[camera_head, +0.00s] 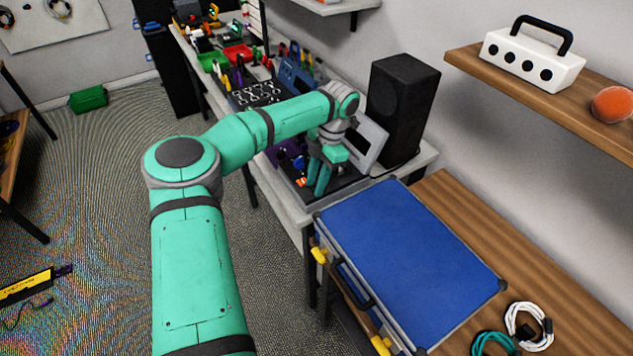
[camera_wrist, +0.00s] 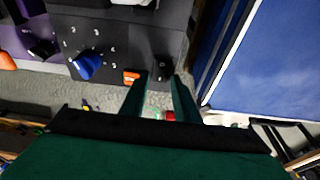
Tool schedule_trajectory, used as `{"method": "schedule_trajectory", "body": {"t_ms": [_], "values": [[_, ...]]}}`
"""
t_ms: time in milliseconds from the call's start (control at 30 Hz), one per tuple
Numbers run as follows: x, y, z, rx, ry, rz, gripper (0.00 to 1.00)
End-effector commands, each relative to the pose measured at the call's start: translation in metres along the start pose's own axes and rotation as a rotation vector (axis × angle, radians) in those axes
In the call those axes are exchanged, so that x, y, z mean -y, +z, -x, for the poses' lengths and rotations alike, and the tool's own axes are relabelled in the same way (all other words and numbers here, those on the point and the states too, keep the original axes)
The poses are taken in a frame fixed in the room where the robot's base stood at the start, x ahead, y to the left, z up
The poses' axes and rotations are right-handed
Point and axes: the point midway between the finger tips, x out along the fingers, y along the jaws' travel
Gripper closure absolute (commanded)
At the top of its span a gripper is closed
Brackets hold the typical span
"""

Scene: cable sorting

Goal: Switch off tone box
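The tone box appears to be the dark grey panel (camera_wrist: 112,28) with a numbered dial at the upper left of the wrist view. A blue knob (camera_wrist: 87,66) sits inside the ring of numbers. A small orange switch (camera_wrist: 131,77) is at the panel's lower edge, and a small black part (camera_wrist: 162,68) is right of it. My gripper (camera_wrist: 161,80) is open and empty, its left fingertip close beside the orange switch; I cannot tell if it touches. In the head view my gripper (camera_head: 319,188) points down over the panel at the bench end and partly hides it.
A black speaker (camera_head: 402,105) and a tilted grey screen (camera_head: 366,140) stand just right of my gripper. A blue-topped case (camera_head: 410,262) lies on the wooden bench nearer me. A purple panel (camera_wrist: 38,42) adjoins the dial panel. A shelf (camera_head: 560,110) is on the right wall.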

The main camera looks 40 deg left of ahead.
Motion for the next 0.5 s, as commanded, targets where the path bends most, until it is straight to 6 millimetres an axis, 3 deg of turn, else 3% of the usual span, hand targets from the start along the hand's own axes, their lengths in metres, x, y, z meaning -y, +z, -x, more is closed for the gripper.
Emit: {"method": "schedule_trajectory", "body": {"t_ms": [267,500], "values": [[0.0,0.001,0.009,0.0,0.002,-0.001,0.72],[0.0,0.001,0.051,0.001,0.002,-0.002,0.72]]}}
